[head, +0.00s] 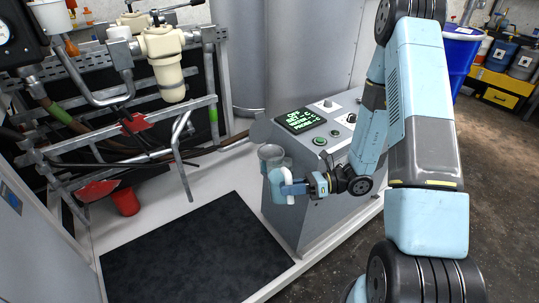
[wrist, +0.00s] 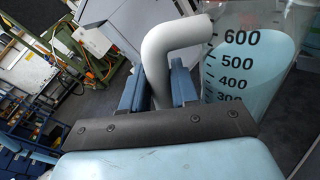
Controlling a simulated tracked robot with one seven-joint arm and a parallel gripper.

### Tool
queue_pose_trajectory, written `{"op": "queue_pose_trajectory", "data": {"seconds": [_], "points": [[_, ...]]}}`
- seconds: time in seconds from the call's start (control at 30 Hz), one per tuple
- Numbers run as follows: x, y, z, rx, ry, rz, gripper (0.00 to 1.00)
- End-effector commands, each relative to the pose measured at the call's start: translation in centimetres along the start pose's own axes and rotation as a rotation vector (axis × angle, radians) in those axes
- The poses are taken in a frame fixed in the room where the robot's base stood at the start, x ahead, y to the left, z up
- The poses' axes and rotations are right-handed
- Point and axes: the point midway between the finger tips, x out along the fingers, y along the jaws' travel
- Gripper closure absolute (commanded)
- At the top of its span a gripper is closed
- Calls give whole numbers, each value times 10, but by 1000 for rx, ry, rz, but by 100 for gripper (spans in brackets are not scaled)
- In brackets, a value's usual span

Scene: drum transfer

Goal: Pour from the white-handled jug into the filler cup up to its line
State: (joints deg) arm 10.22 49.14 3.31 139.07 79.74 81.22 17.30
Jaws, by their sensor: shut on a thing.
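The jug (head: 280,187) is clear, with a white handle and pale blue liquid inside. My gripper (head: 303,187) is shut on the handle and holds the jug off the floor, left of the grey console. In the wrist view, the white handle (wrist: 165,50) sits between my blue fingers (wrist: 158,90), and the jug wall (wrist: 245,60) shows marks from 300 to 600. A grey cup (head: 270,152), probably the filler cup, shows just above and behind the jug in the head view. Its line and contents are too small to make out.
The grey console (head: 325,150) with a lit green display (head: 299,120) stands right beside the jug. A dark mat (head: 195,255) lies below. A pipe rack with a cream filter housing (head: 166,60) is at left. A red cup (head: 126,202) stands beneath it.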

Motion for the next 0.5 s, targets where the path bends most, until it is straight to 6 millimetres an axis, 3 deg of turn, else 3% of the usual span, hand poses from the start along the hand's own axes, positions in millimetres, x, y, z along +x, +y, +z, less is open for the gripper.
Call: {"op": "queue_pose_trajectory", "data": {"seconds": [0.4, 0.5], "points": [[2, -3, 50, 192, 42, 2, 100], [2, -3, 51, 207, 43, 2, 100]]}}
